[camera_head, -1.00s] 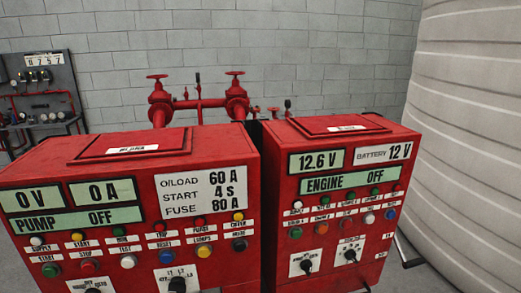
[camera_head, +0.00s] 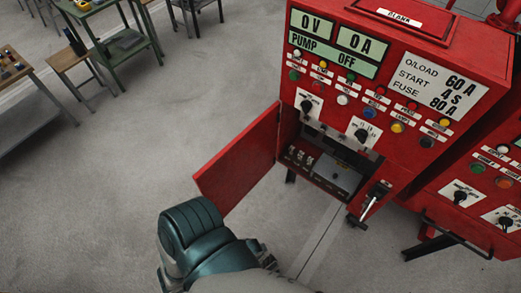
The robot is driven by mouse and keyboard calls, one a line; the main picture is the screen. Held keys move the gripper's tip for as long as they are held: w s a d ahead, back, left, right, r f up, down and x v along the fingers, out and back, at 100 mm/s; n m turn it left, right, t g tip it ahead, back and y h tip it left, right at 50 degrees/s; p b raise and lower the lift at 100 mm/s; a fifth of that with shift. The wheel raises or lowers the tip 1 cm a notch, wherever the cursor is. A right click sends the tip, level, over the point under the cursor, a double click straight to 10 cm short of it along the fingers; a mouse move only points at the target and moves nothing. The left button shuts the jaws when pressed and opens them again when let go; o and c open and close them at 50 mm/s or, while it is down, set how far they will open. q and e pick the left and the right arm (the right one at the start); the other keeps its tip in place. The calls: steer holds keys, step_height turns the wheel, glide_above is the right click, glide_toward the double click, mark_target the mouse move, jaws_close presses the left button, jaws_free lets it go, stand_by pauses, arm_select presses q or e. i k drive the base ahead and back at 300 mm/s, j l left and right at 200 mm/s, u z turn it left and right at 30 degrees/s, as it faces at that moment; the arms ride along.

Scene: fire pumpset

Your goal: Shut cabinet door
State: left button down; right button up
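The red cabinet (camera_head: 415,75) stands at the upper right in the head view, its front full of displays, buttons and knobs. Its red door (camera_head: 238,160) is swung wide open to the left, at the lower left of the cabinet. The open compartment (camera_head: 335,165) shows a grey box and small parts inside. A teal and grey part of my own arm is at the bottom centre, below and in front of the door; I cannot tell if it touches the door. Neither gripper's fingers show.
A second red cabinet (camera_head: 475,205) stands at the right, with a dark handle bar low on it. Green and wooden tables (camera_head: 110,50) stand at the upper left. The grey floor (camera_head: 110,190) left of the door is clear.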

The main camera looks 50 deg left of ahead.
mark_target(230, 175)
steer(key=k+j+z, duration=0.25)
steer(key=k+j, duration=0.7)
